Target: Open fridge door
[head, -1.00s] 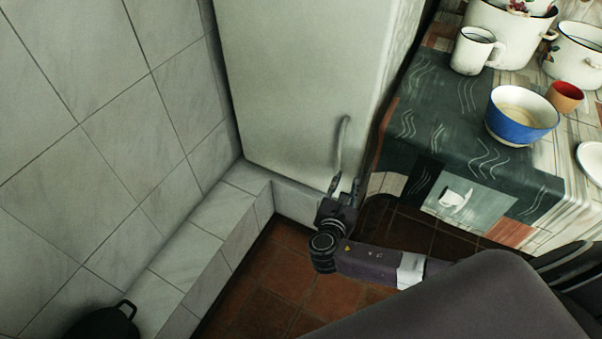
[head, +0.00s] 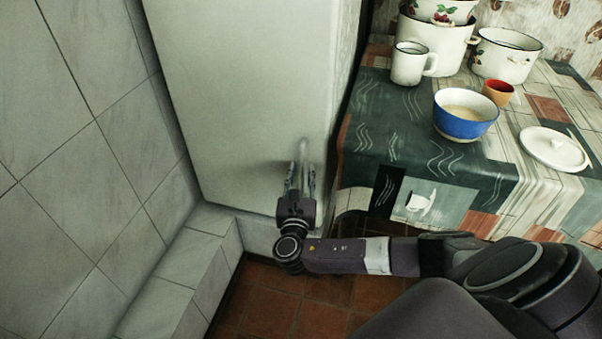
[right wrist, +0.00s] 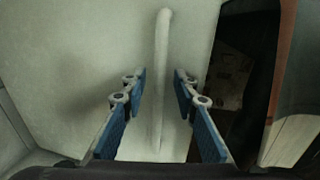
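The white fridge door (head: 235,90) stands shut at the upper left of the head view. Its pale vertical handle (head: 304,152) is near the door's right edge, and the handle also shows in the right wrist view (right wrist: 161,75). My right gripper (head: 301,178) is at the handle's lower part. In the right wrist view my right gripper (right wrist: 160,100) is open, with one blue-padded finger on each side of the handle and gaps between pads and handle. My left gripper is not in view.
A table with a patterned cloth (head: 400,155) stands close to the fridge's right side. A tiled wall (head: 80,150) and ledge (head: 170,275) are at left.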

